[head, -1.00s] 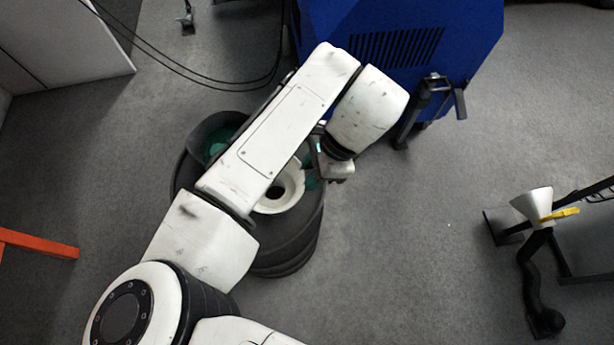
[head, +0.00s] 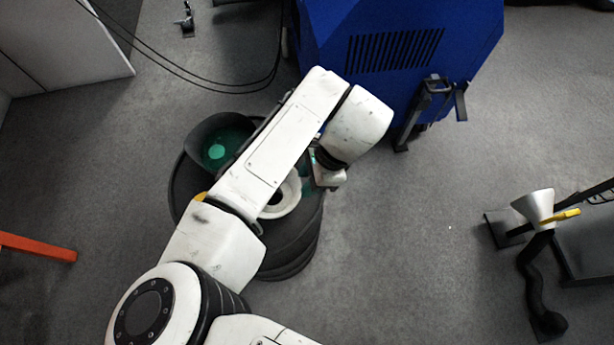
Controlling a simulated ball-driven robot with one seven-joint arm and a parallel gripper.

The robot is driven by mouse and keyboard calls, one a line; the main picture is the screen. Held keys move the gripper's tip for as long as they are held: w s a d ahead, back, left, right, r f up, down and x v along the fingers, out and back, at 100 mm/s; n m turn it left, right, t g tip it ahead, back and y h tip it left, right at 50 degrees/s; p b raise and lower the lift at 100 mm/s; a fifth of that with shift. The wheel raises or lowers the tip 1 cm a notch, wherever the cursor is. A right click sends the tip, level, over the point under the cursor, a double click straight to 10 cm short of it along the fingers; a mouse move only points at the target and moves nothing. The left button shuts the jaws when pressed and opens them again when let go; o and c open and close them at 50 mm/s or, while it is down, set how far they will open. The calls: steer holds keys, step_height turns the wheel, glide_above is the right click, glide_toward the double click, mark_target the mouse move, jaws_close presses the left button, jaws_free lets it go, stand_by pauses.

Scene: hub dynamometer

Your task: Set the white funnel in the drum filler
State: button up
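The white funnel (head: 286,203) shows as a pale ring around a dark opening over the dark drum (head: 295,262). My forearm covers its left and upper part. I cannot tell whether it sits in the drum filler or is held just above it; the filler itself is hidden. My gripper (head: 318,172) is at the right side of the funnel, close to its rim. The wrist hides most of the fingers, so I cannot see whether they are open or shut on the rim.
A black bucket-like vessel with a green inside (head: 216,150) is at the drum's upper left. A blue machine (head: 400,50) stands just behind my wrist. A grey cone with a yellow handle (head: 535,207) is on a stand at right. Open floor lies between.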

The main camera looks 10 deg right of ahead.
steer(key=o, duration=0.4)
steer(key=shift+o, duration=0.2)
steer(key=shift+r, duration=0.1)
steer(key=shift+r, duration=0.25)
steer(key=p+v, duration=0.2)
steer(key=v, duration=1)
